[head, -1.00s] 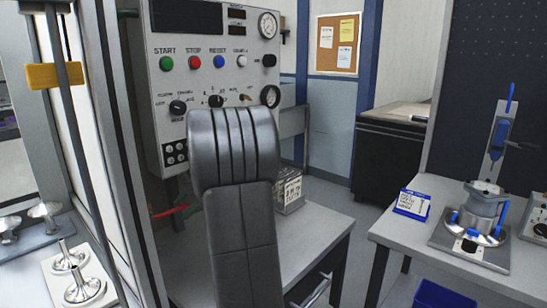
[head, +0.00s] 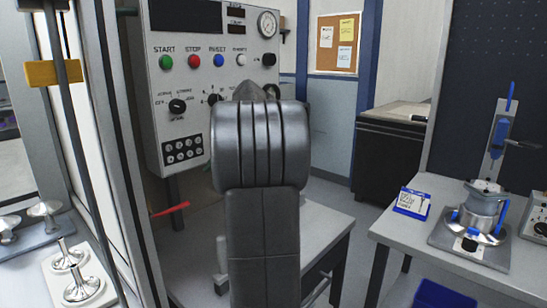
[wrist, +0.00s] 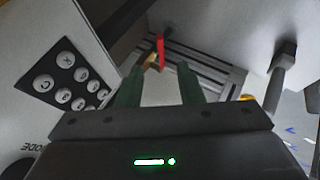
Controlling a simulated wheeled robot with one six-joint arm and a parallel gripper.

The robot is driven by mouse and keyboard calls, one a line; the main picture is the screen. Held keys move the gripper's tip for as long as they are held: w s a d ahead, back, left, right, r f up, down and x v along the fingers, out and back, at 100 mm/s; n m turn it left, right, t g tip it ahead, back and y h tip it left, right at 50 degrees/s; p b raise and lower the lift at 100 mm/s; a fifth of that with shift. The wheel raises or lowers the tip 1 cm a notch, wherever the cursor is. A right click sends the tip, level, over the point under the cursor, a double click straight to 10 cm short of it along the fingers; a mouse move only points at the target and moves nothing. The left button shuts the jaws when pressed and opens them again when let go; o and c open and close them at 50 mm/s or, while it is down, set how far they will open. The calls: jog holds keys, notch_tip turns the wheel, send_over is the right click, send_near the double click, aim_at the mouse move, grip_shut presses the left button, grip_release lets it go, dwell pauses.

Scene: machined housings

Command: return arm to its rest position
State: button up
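My gripper (wrist: 160,86) shows in the wrist view with its two green fingers apart and nothing between them. It points toward a red piece (wrist: 161,50) and dark grooved bars beyond. In the head view my own dark grey arm stands in the centre, in front of the control panel (head: 180,130), and hides the gripper. The panel's keypad (wrist: 68,80) lies close on the left in the wrist view.
A grey table (head: 330,222) stands behind my arm. On the right, a workbench (head: 400,238) carries a clamped metal housing (head: 482,208) and a blue-edged sign (head: 411,203). A blue bin (head: 443,295) is below it. A door frame and metal parts (head: 82,285) are at left.

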aim_at(187, 203)
jog(key=x, duration=1.3)
jog(key=shift+s, duration=0.1)
jog(key=shift+a+r+h+p, duration=0.3)
jog(key=shift+a+p, duration=0.15)
jog(key=shift+p, duration=0.55)
jog(key=shift+s+d+r+n+t+h+p, duration=0.15)
jog(key=shift+r+n+t+h+p, duration=0.25)
jog(key=shift+p, duration=0.3)
jog(key=shift+r+t+p, duration=0.2)
jog(key=shift+t+p, duration=0.2)
jog(key=shift+p, duration=0.15)
jog(key=shift+h, duration=0.3)
